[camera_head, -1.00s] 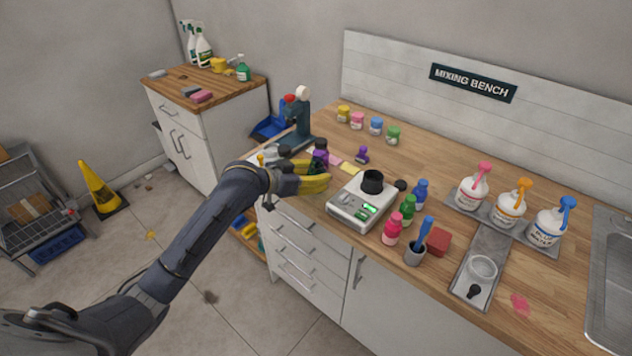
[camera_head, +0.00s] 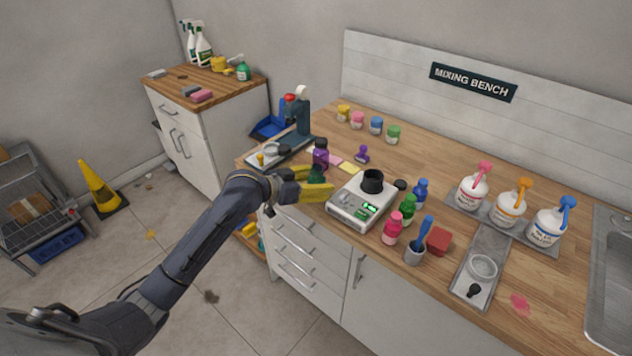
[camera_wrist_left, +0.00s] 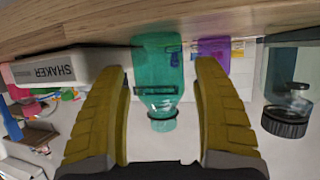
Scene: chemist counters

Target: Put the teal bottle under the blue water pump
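The teal bottle (camera_head: 316,174) stands upright near the front left edge of the mixing bench, partly hidden by a finger. My left gripper (camera_head: 319,181) has its yellow fingers on either side of it. In the left wrist view, which is upside down, the teal bottle (camera_wrist_left: 158,75) shows between the two spread fingers (camera_wrist_left: 163,85), with a gap at each side. The blue water pump (camera_head: 549,228) is a white bottle with a blue pump head, at the right end of the pump row. My right gripper is not in view.
A white shaker (camera_head: 360,203) stands just right of the gripper. A purple bottle (camera_head: 320,154) and a dark stand (camera_head: 300,115) are behind it. Several small bottles and a cup (camera_head: 415,253) stand farther right. A grey tray (camera_head: 470,284) with a clear vessel extends before the pumps.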

